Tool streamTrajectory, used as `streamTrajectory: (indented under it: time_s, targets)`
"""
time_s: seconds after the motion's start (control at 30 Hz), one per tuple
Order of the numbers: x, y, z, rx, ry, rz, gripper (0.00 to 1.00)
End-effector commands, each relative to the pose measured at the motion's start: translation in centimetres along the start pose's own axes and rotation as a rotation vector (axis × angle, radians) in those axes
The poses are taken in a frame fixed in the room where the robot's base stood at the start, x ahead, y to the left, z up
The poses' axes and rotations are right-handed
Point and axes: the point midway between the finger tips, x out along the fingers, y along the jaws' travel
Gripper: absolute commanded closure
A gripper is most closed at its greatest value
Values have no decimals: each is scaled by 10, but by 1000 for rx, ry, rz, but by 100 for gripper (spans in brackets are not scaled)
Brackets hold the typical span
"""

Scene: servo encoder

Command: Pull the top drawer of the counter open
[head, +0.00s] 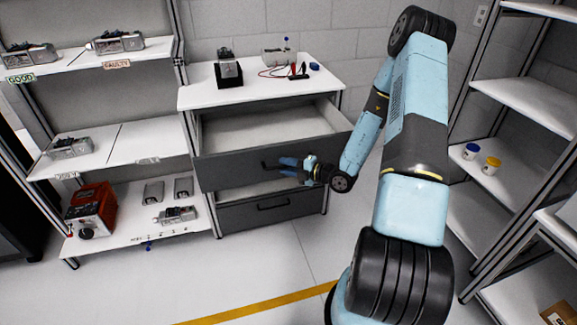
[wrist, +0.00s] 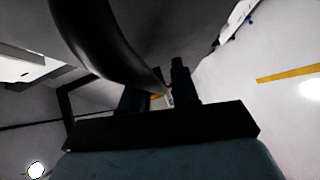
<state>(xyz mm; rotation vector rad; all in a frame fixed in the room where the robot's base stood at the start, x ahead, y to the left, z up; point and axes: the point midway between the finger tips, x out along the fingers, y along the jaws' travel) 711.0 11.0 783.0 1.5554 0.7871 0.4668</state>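The counter (head: 200,98) has a white top and dark drawer fronts. Its top drawer (head: 230,174) stands well out from the counter, and its pale interior shows, empty. My gripper (head: 287,165) is at the dark handle (head: 268,166) on that drawer's front, reaching in from the right. In the wrist view the handle (wrist: 105,40) looms as a thick curved bar running down toward the fingers of my gripper (wrist: 160,92). The fingers are apart with the bar between or just in front of them. I cannot tell whether they press on it.
A lower drawer (head: 240,217) with its own handle is below; a pale strip shows above its front. A stand with a device (head: 228,72) and probes (head: 298,72) rest on the counter. Shelves (head: 130,140) stand left, more shelves (head: 500,180) right. The floor in front is clear.

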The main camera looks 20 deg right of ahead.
Motion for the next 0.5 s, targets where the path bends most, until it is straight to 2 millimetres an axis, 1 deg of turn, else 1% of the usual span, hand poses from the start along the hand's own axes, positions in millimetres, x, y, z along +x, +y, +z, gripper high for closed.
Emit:
streamTrajectory:
  time_s: [0.03,0.07,0.1,0.37,0.5]
  targets:
    - [-1,1,2,-1,-3,1,65]
    - [-1,1,2,-1,-4,2,63]
    - [-2,1,3,-2,-6,2,62]
    - [-5,2,5,-3,-11,5,62]
    - [-18,2,6,-4,-12,5,62]
